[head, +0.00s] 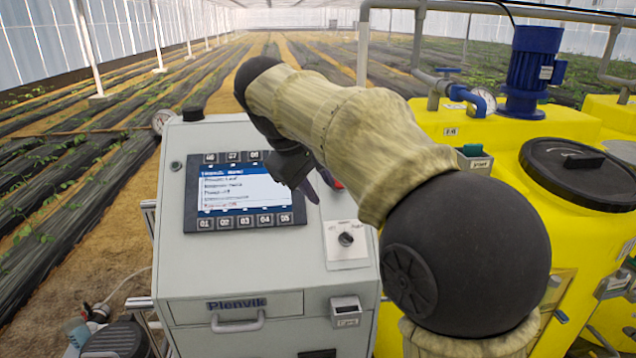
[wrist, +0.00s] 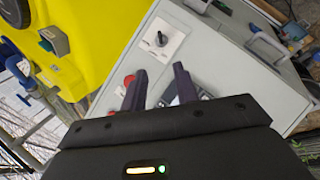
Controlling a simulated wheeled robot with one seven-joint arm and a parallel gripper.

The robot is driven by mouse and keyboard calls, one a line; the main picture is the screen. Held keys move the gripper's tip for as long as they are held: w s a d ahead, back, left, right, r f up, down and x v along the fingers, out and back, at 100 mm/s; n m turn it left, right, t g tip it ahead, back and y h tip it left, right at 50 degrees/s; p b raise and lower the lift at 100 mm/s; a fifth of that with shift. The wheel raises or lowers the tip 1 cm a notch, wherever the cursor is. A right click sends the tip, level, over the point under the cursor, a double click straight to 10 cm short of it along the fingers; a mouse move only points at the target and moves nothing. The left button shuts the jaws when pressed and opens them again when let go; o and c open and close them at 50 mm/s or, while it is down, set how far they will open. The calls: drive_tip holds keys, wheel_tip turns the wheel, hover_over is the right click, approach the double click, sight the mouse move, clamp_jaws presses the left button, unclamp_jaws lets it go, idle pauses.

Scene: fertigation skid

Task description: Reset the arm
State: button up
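My arm, in a pale cloth sleeve with dark joints, reaches across the head view over a grey control cabinet (head: 185,250). My gripper (head: 316,190) is in front of the panel, just right of the screen (head: 243,187). In the wrist view my gripper (wrist: 158,78) shows two dark fingers standing apart, with the cabinet face behind the gap and nothing visibly held. A red button (head: 337,184) is partly hidden behind the arm; it also shows beside a finger in the wrist view (wrist: 129,80). I cannot tell whether the fingers touch the panel.
A rotary knob (head: 346,239) sits on a white plate below the button. Yellow tanks (head: 590,270) with a black lid (head: 580,172), a blue motor pump (head: 533,70) and grey pipes stand to the right. A pressure gauge (head: 162,122) stands at the cabinet's left. Crop rows lie behind.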

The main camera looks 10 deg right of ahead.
drive_tip(key=shift+f, duration=0.1)
drive_tip(key=s+d+f+m+y, duration=0.1)
drive_tip(key=s+d+f, duration=0.1)
drive_tip(key=f, duration=0.6)
drive_tip(key=s+d+f+m+y, duration=0.1)
drive_tip(key=s+d+f+y, duration=0.1)
drive_tip(key=f, duration=0.6)
drive_tip(key=s+d+f+m, duration=0.1)
drive_tip(key=s+f+m, duration=0.1)
drive_tip(key=s+f, duration=0.4)
drive_tip(key=s+d+f+m+y, duration=0.1)
drive_tip(key=s+d+f+m, duration=0.1)
drive_tip(key=s+f, duration=0.4)
drive_tip(key=shift+d+f+m+g+y, duration=0.3)
drive_tip(key=shift+f+m+g, duration=0.1)
drive_tip(key=shift+f+m, duration=0.3)
